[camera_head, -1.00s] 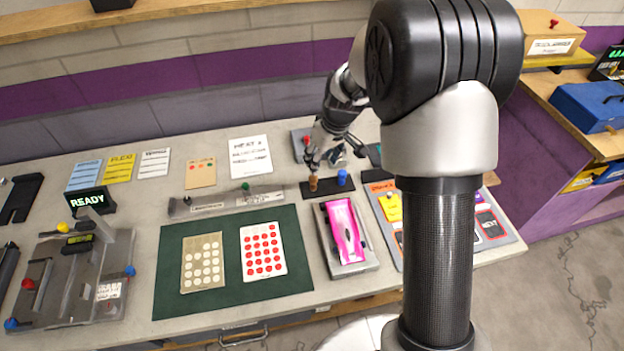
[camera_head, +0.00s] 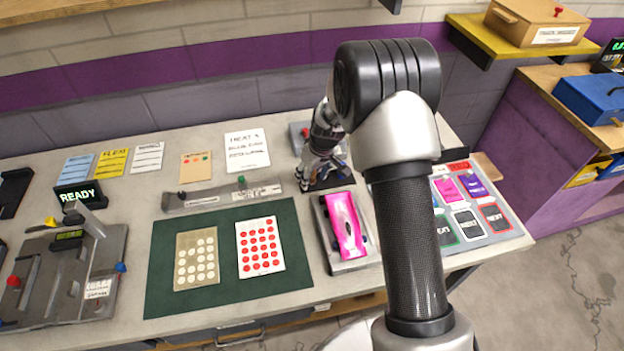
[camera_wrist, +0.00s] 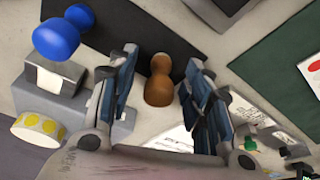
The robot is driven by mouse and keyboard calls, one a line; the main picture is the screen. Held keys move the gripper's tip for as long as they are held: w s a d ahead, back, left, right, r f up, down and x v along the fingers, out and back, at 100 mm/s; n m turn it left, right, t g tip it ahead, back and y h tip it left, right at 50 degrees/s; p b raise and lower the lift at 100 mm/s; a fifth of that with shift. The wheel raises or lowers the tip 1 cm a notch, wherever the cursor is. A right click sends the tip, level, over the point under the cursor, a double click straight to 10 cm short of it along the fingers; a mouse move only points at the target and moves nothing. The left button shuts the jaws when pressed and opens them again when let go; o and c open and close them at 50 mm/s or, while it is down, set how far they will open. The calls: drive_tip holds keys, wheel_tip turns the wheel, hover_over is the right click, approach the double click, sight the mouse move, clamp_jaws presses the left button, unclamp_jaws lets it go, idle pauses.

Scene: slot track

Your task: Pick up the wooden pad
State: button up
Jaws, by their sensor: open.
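The wooden pad looks like a small brown rounded peg (camera_wrist: 158,82) at the edge of a black holder strip (camera_wrist: 115,38) in the wrist view. My gripper (camera_wrist: 160,72) is open, with one finger on each side of the pad in the picture. A gap shows on both sides, and I cannot tell how far the fingertips are above the strip. In the head view my gripper (camera_head: 322,172) is over the strip at the back of the bench, and it hides the pad there.
A blue knob (camera_wrist: 56,38) stands beside the pad. A grey block (camera_wrist: 65,95) and a yellow-dotted roll (camera_wrist: 38,130) are close to the left finger. A pink car (camera_head: 346,226) on a grey stand and a green mat (camera_head: 218,283) lie in front.

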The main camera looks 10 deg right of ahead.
drive_tip(key=shift+f, duration=0.1)
drive_tip(key=shift+c, duration=0.2)
clamp_jaws()
idle(0.4)
